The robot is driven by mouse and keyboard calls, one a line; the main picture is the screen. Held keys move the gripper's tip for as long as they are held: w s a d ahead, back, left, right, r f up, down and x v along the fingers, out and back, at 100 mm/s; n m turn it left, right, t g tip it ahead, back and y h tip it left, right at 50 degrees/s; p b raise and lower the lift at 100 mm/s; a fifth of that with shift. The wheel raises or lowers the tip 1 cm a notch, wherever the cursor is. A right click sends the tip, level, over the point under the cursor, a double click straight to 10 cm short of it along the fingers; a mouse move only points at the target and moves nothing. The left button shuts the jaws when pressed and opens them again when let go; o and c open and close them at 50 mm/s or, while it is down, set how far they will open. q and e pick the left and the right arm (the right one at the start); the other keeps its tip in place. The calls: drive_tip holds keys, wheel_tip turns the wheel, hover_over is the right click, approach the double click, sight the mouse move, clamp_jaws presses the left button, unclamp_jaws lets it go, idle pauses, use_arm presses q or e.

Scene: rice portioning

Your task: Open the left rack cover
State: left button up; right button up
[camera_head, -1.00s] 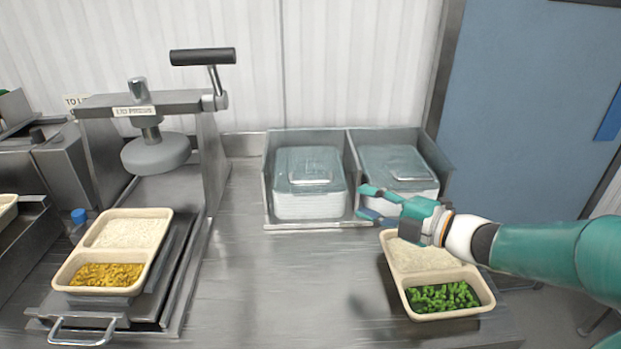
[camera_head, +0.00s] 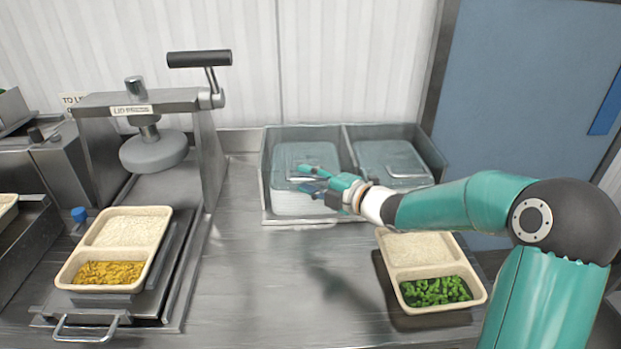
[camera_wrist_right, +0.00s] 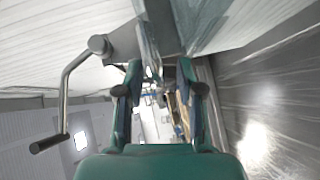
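A metal rack (camera_head: 267,190) with two bays stands against the back wall in the head view. The left bay holds a stack of pale lids (camera_head: 300,205) under a clear bluish cover (camera_head: 295,151). The cover lies flat and looks closed, with a raised rectangular outline partly hidden by my fingers. The right bay has a similar cover (camera_head: 385,156). My right gripper (camera_head: 307,179) reaches in from the right over the left bay, fingers apart and empty. Whether it touches the cover cannot be told. Its fingers also show apart in the right wrist view (camera_wrist_right: 159,70). My left gripper is out of view.
A tray of rice and green vegetables (camera_head: 425,291) sits at the front right, below my right arm. A lid press (camera_head: 155,150) stands left, with a tray of rice and yellow food (camera_head: 125,225) before it. The middle steel counter (camera_head: 250,275) is clear.

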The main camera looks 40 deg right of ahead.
clamp_jaws()
drive_tip(key=shift+s, duration=0.1)
